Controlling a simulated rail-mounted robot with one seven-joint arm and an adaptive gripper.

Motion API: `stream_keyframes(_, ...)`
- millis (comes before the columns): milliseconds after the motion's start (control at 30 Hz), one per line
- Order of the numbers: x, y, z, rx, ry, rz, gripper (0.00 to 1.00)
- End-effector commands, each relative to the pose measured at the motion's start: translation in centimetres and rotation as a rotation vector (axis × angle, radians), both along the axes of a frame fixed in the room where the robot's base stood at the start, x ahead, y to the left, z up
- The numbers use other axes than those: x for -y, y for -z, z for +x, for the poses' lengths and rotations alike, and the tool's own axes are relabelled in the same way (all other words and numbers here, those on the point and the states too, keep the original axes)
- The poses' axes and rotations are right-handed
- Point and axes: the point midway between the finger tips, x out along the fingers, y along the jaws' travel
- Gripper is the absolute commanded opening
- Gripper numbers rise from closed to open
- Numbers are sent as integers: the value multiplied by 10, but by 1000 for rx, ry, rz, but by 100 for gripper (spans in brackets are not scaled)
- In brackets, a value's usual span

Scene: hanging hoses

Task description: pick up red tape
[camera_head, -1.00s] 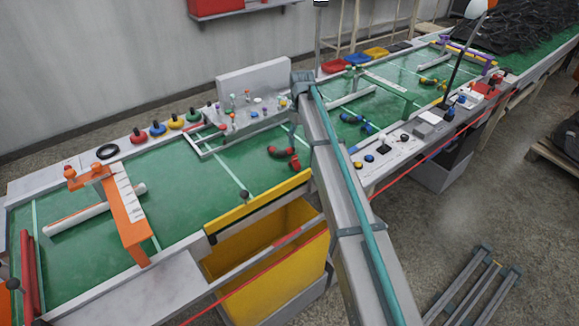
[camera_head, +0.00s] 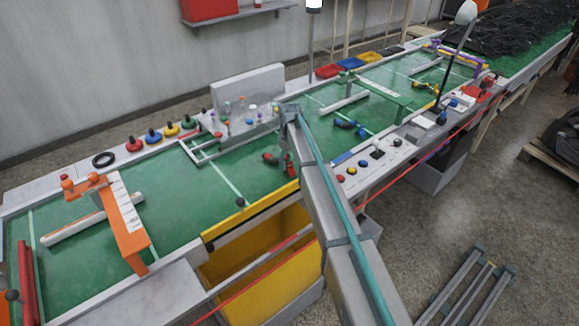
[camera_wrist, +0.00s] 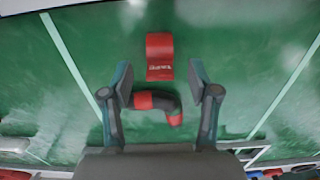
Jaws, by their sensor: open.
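The red tape (camera_wrist: 160,56) lies on the green table top in the wrist view, a red roll-like piece with pale lettering on its near face. My gripper (camera_wrist: 160,80) is open above the table, one finger on each side, with nothing held. The tape lies between and slightly beyond the fingertips. A red-and-black bent hose piece (camera_wrist: 155,101) lies between the fingers, close to the tape.
A yellow bin (camera_head: 262,255) stands below the table's front edge. An orange frame (camera_head: 124,222) stands at the left. A metal fixture (camera_head: 240,125) with small parts stands behind my gripper. Colored spools (camera_head: 153,136) line the back ledge. Green surface left of my gripper is mostly clear.

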Motion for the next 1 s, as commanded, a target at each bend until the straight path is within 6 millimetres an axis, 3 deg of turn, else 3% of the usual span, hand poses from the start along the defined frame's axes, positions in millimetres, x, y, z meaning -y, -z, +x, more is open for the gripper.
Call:
stream_keyframes(100, 0, 11, -1, -1, 0, 0, 60)
stream_keyframes(333, 0, 13, 0, 0, 0, 0, 60)
stream_keyframes(600, 0, 13, 0, 0, 0, 0, 17)
stream_keyframes(1000, 0, 12, 0, 0, 0, 0, 16)
